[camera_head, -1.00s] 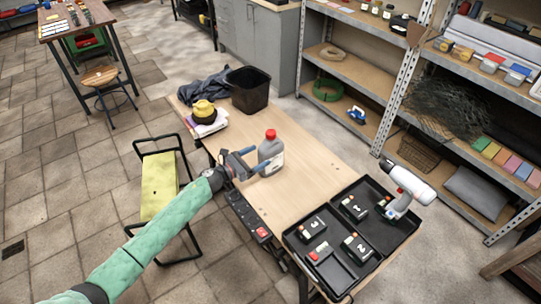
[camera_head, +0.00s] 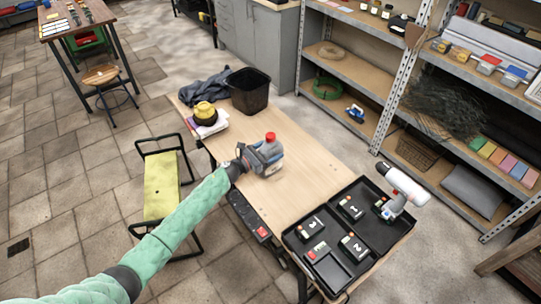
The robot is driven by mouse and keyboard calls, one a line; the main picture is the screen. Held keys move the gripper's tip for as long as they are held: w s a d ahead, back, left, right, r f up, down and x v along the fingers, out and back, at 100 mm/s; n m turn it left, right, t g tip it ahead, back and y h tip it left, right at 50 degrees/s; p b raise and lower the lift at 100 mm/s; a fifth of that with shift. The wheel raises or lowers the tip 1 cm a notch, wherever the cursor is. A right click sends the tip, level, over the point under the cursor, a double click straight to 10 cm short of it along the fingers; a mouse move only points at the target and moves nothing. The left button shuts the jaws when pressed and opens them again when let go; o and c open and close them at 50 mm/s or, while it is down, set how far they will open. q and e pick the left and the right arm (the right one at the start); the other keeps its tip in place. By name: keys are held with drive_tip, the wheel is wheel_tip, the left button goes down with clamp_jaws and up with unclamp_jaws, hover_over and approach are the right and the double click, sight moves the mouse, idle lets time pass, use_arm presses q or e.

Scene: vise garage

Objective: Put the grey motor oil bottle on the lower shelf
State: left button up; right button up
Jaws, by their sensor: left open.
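The grey motor oil bottle (camera_head: 271,145), with a red cap, stands upright on the wooden table (camera_head: 300,165). My left gripper (camera_head: 262,158) is open at the bottle, with its fingers reaching around or along the bottle's near side. The gripper hides part of the bottle's lower body, and I cannot tell whether the fingers touch it.
A black bin (camera_head: 248,92), dark cloth (camera_head: 205,86) and yellow-black item (camera_head: 205,113) occupy the table's far end. A yellow-seated chair (camera_head: 161,184) stands left.

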use_arm(q)
drive_tip(key=shift+d, duration=0.1)
drive_tip(key=c, duration=1.6)
drive_tip(key=shift+w+r, duration=0.1)
drive_tip(key=shift+c, duration=0.2)
drive_tip(key=shift+r, duration=0.15)
